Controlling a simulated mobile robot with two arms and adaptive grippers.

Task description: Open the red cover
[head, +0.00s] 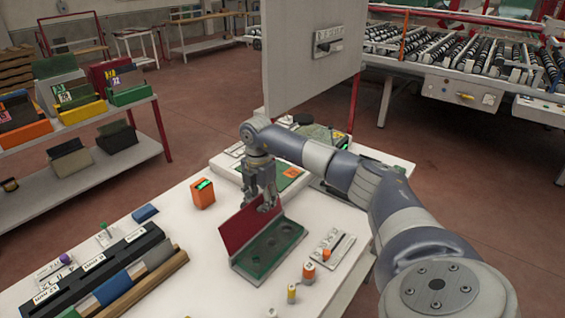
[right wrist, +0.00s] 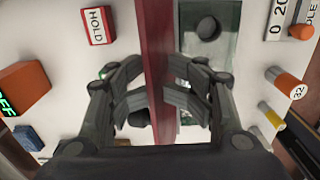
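The red cover (head: 247,225) stands raised, roughly upright, along the far-left edge of a dark green base (head: 268,250) on the white table. The base's top with round controls is exposed. My right gripper (head: 266,204) points down at the cover's upper right part. In the right wrist view the red cover (right wrist: 155,35) runs edge-on between the two fingers (right wrist: 157,98). The fingers are close together, one on each side, and appear shut on it. The green base (right wrist: 212,35) lies right of the cover there. My left gripper is not in view.
An orange box with a green display (head: 202,194) stands left of the cover. A small switch plate (head: 330,250) and orange and yellow cylinders (head: 309,271) are to the right. A black rack (head: 105,268) lies at the left. A grey panel (head: 312,55) rises behind.

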